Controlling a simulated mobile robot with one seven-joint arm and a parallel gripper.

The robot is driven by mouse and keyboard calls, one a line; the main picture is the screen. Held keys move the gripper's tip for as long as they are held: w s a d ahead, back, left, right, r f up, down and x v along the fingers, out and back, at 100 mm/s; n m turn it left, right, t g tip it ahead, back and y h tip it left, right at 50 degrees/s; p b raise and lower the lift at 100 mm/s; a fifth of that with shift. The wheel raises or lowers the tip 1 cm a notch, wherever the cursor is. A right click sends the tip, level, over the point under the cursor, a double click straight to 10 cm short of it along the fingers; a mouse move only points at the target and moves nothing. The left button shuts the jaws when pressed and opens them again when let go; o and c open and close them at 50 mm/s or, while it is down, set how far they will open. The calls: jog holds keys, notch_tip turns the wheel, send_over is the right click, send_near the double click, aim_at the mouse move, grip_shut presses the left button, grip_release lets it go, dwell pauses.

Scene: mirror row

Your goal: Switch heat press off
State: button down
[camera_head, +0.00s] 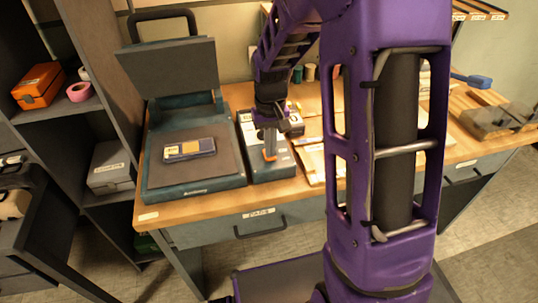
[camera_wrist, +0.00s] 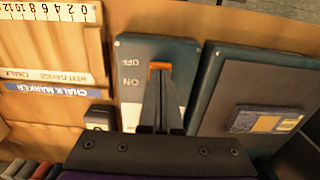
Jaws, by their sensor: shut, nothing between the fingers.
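The heat press (camera_head: 183,105) stands on the left of the wooden table with its lid raised. A flat blue and tan item (camera_head: 190,149) lies on its lower plate, and the plate (camera_wrist: 216,105) is at the right in the wrist view. Beside it is a dark control box (camera_head: 262,172) with an upside-down OFF and ON label in the wrist view. An orange switch piece (camera_wrist: 160,66) shows level with the OFF word. My gripper (camera_wrist: 157,82) is shut and empty, its fingertips right at the orange piece and hiding part of it. I cannot tell whether they touch.
A ruler (camera_wrist: 50,12) and a blue chalk marker label (camera_wrist: 45,90) lie left of the box in the wrist view. Shelves (camera_head: 90,105) with an orange box (camera_head: 38,86) stand left of the table. Several spools (camera_head: 303,73) stand behind my arm.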

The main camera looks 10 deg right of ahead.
jog(key=shift+f, duration=0.2)
jog(key=shift+r, duration=0.1)
jog(key=shift+r+p, duration=2.7)
jog(key=shift+r, duration=0.8)
